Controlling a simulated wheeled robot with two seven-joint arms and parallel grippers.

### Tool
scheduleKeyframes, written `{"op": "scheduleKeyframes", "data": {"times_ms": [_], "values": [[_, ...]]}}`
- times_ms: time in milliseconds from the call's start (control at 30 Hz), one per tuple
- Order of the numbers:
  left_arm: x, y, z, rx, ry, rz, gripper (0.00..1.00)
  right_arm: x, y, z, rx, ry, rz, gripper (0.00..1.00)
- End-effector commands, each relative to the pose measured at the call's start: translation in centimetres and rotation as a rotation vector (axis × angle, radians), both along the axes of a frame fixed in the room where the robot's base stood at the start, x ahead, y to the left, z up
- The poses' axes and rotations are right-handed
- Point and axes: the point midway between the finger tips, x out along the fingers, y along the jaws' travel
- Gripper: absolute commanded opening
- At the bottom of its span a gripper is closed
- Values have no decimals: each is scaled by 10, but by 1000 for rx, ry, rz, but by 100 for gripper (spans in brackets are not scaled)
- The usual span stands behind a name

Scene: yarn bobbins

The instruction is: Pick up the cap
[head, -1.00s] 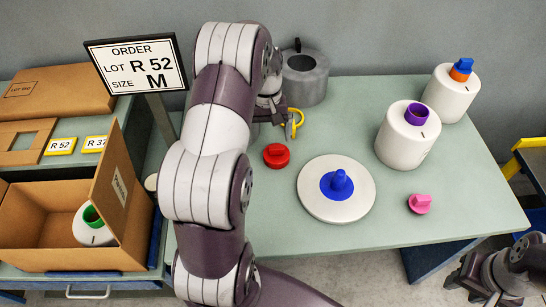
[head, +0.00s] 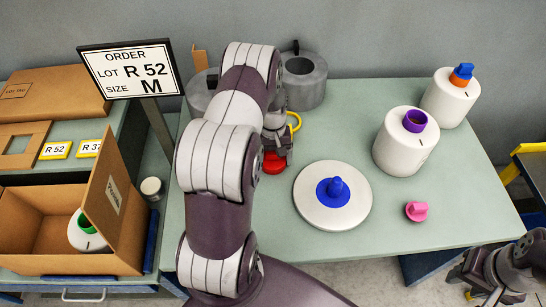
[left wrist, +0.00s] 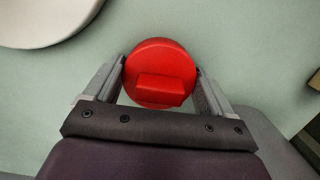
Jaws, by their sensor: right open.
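The red cap (head: 272,164) is on the green table, partly hidden in the head view by my left gripper (head: 281,155). In the left wrist view, the red cap (left wrist: 160,72) lies between the two fingertips of my left gripper (left wrist: 161,74), its raised grip bar towards the palm. The fingers are close to both sides of the cap; whether they press on it cannot be told. A pink cap (head: 417,211) lies alone at the right front. My right gripper (head: 482,290) is open and empty at the bottom right, off the table.
A white disc-shaped bobbin (head: 333,217) with a blue centre is right of the red cap. White bobbins with purple (head: 402,152) and orange-blue (head: 447,102) tops stand at right. A grey cylinder (head: 305,92) is behind. An open carton (head: 50,262) and order sign (head: 130,70) are at left.

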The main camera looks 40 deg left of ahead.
Motion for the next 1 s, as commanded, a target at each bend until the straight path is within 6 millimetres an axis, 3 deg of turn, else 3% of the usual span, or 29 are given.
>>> {"op": "scheduleKeyframes", "data": {"times_ms": [67,400,667,1000], "values": [[0,0,0,0,0,0,55,0,0,0,0,0,0,43],[1,0,4,1,-2,0,55,0,0,-1,0,0,0,43],[1,1,39,2,-4,0,55,0,0,-7,0,0,0,43],[-40,-65,87,1,-3,-4,55,0,0,-12,0,0,0,43]]}}
